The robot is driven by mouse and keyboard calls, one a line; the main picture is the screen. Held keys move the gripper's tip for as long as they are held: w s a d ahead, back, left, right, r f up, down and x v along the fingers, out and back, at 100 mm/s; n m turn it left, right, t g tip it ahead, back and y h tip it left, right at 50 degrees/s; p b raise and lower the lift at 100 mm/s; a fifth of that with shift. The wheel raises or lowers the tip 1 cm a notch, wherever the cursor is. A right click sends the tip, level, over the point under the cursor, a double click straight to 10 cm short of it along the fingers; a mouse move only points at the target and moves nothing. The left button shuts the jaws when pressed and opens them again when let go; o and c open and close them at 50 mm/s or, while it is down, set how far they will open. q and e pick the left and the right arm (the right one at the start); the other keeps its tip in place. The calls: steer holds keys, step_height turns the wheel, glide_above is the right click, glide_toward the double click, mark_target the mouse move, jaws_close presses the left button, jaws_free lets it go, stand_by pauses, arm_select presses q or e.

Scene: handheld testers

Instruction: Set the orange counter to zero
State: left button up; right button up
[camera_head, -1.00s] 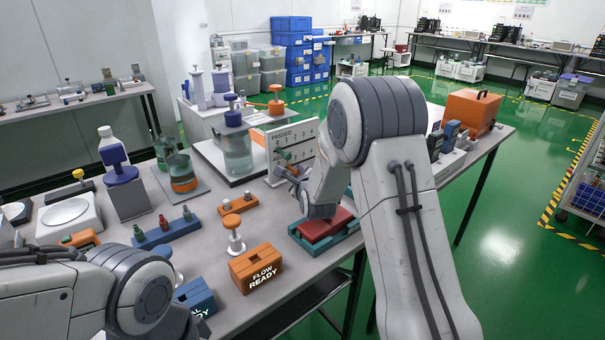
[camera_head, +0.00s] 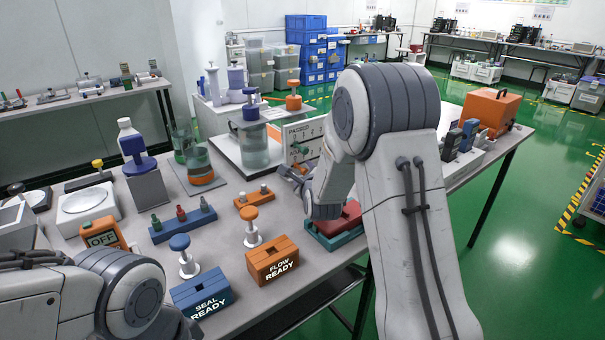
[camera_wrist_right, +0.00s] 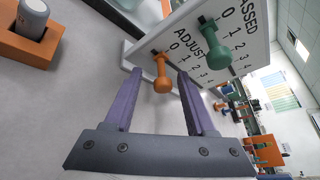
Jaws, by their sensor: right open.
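The counter board (camera_head: 306,132) is a white panel with rows of numbers and the words PASSED and ADJUST. In the right wrist view, its orange counter peg (camera_wrist_right: 162,79) sticks out beside the 0 end of the ADJUST row; its exact setting is unclear. A green peg (camera_wrist_right: 212,30) sticks out beside the PASSED row. My right gripper (camera_wrist_right: 160,72) is open, with the orange peg showing between its purple fingertips; I cannot tell whether they touch it. In the head view my right gripper (camera_head: 291,174) is small and partly hidden by its arm. My left gripper is out of frame.
A red block in a teal tray (camera_head: 335,238) lies below the right wrist. Orange FLOW READY (camera_head: 272,259) and blue SEAL READY (camera_head: 202,293) blocks stand at the table's front edge. A glass vessel (camera_head: 253,148) stands left of the board.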

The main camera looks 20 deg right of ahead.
steer(key=shift+s, duration=0.1)
steer(key=v, duration=1)
steer(key=shift+s+r+p, duration=0.1)
steer(key=shift+s+p, duration=0.05)
steer(key=shift+p, duration=0.15)
